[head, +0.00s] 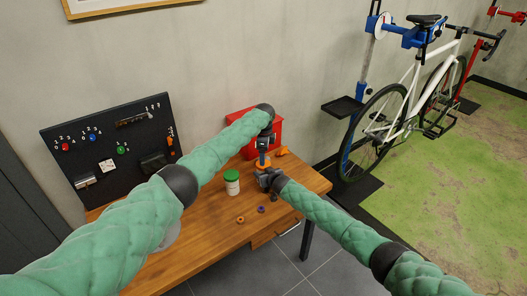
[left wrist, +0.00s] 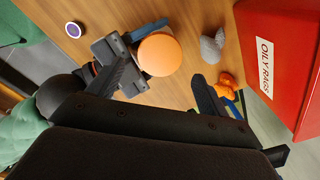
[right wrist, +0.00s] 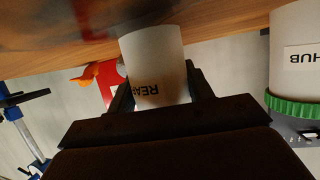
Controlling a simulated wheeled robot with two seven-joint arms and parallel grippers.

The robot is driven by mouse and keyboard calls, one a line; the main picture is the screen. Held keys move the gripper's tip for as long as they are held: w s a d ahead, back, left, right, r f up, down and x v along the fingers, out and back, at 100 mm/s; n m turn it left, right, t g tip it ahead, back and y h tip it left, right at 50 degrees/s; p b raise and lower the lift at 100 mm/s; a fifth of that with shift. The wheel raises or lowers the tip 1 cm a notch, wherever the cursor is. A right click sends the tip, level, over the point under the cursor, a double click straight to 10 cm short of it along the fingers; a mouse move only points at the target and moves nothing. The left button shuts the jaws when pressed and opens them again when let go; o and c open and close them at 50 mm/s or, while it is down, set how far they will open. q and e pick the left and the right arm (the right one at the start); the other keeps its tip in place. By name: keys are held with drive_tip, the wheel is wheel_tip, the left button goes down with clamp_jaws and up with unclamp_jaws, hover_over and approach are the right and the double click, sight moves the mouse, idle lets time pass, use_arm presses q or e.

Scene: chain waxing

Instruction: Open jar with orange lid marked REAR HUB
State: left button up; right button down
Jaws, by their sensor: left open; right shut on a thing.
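The jar with the orange lid stands on the workbench; its lid (head: 262,162) shows in the head view and, from above, in the left wrist view (left wrist: 158,54). In the right wrist view the white jar body (right wrist: 152,62) appears upside down, with "REA" readable on its label; its lid is hidden there. My right gripper (head: 266,179) is shut around the jar body, one finger on each side (right wrist: 160,92). My left gripper (head: 264,150) points down just above the lid. Its fingers are open, and the lid lies between and beyond them in the left wrist view (left wrist: 165,88).
A green-lidded jar (head: 232,182) stands left of the held jar. A red "OILY RAGS" box (left wrist: 285,55), a grey lump (left wrist: 212,45) and an orange object (left wrist: 225,86) are close by. Two small rings (head: 240,219) (head: 261,209) lie in front.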

use_arm(q)
drive_tip(key=n, duration=0.2)
drive_tip(key=r+n, duration=0.1)
drive_tip(key=n, duration=0.1)
drive_tip(key=shift+d, duration=0.3)
drive_tip(key=n, duration=0.4)
drive_tip(key=shift+r+n, duration=0.4)
drive_tip(key=n, duration=0.4)
drive_tip(key=shift+a+r, duration=0.1)
drive_tip(key=shift+r, duration=0.25)
drive_tip(key=n, duration=0.4)
drive_tip(key=shift+a+r+n, duration=0.3)
drive_tip(key=shift+n, duration=0.1)
drive_tip(key=shift+f, duration=4)
drive_tip(key=c, duration=1)
drive_tip(key=n, duration=0.6)
use_arm(e)
drive_tip(key=shift+a, duration=0.1)
